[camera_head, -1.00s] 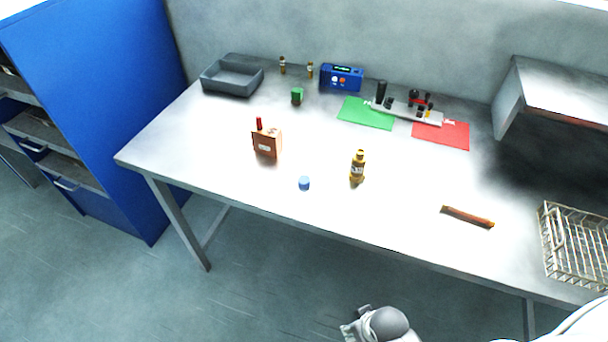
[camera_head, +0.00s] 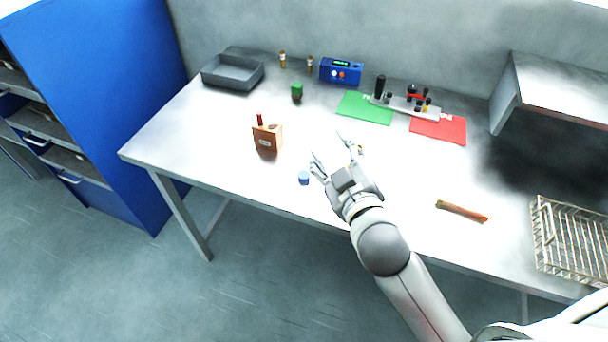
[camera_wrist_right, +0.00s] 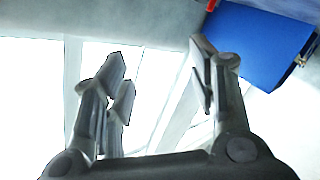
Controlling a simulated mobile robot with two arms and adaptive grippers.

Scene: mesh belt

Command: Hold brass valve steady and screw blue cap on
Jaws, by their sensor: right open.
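The blue cap (camera_head: 304,178) rests on the table near its front edge, just left of my right gripper. My right gripper (camera_head: 331,147) reaches over the table from the front, with its fingers spread apart. Its open fingers also show in the right wrist view (camera_wrist_right: 158,62), with no object held between them. My left gripper is not in view.
A brown bar (camera_head: 462,211) and wire basket (camera_head: 570,245) are at right. A grey tray (camera_head: 232,73), green mat (camera_head: 365,108) and red mat (camera_head: 438,129) lie toward the back.

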